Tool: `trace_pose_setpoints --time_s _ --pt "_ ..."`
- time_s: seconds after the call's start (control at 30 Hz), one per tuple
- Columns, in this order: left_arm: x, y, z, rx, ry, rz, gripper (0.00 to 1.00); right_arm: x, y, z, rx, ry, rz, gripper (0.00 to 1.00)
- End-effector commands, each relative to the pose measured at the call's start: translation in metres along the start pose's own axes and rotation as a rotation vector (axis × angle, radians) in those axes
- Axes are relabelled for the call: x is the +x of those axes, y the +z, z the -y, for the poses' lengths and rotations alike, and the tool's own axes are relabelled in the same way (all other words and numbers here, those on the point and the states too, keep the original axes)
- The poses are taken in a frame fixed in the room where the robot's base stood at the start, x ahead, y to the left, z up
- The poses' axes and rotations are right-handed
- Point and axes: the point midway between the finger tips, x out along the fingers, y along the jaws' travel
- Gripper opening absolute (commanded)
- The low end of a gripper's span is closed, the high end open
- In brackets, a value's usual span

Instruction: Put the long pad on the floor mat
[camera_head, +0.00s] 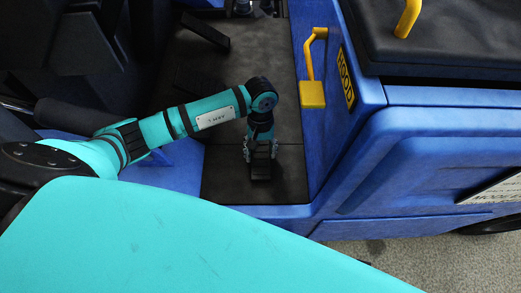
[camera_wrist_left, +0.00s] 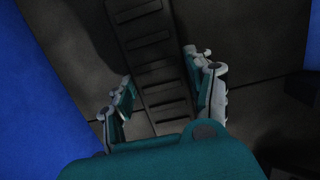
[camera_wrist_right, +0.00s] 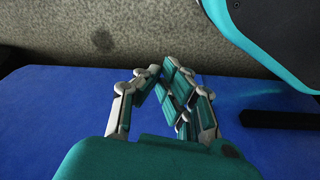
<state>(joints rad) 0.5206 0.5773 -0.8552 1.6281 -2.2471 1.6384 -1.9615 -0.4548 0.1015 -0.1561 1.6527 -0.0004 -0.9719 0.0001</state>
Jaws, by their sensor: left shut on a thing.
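The long pad is a dark, ribbed strip. In the left wrist view the long pad (camera_wrist_left: 150,45) runs between the fingers of my left gripper (camera_wrist_left: 165,90), which is shut on it. In the head view the left gripper (camera_head: 262,155) points down over the floor mat, with the pad's near end (camera_head: 261,172) showing below it. I cannot tell whether the pad touches the mat. The floor mat (camera_head: 225,185) is a dark grey sheet on the blue vehicle's floor. My right gripper (camera_wrist_right: 162,75) is shut and empty over a blue surface; it is outside the head view.
A yellow lever (camera_head: 313,93) stands on the blue side wall right of the mat. A dark bar (camera_head: 205,32) is at the mat's far left. A black seat (camera_head: 450,35) is at the upper right. The near part of the mat is bare.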

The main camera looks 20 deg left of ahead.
Motion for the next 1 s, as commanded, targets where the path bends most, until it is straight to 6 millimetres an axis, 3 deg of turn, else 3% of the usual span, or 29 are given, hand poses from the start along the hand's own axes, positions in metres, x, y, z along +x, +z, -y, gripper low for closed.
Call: trace_pose_setpoints --time_s 0.27,0.3,0.43,0.83,1.0 --pt "0.002 0.0 0.0 0.0 0.0 0.0 0.17 -0.001 0.002 0.0 0.001 0.0 0.009 0.0" --pt "0.002 0.0 0.0 0.0 -0.001 0.0 0.59 -0.003 0.0 0.0 0.001 0.0 0.005 0.0" --pt "0.001 0.0 0.0 0.0 -0.001 0.0 0.76 -0.005 -0.003 0.0 0.001 0.0 -0.003 0.0" --pt "-0.002 0.0 0.0 -0.001 -0.001 0.001 0.77 -0.003 -0.001 -0.001 0.0 0.001 0.0 0.0" --pt "-0.035 -0.002 0.0 0.001 0.0 -0.006 0.77 0.009 0.012 -0.001 -0.002 0.001 0.018 0.0"
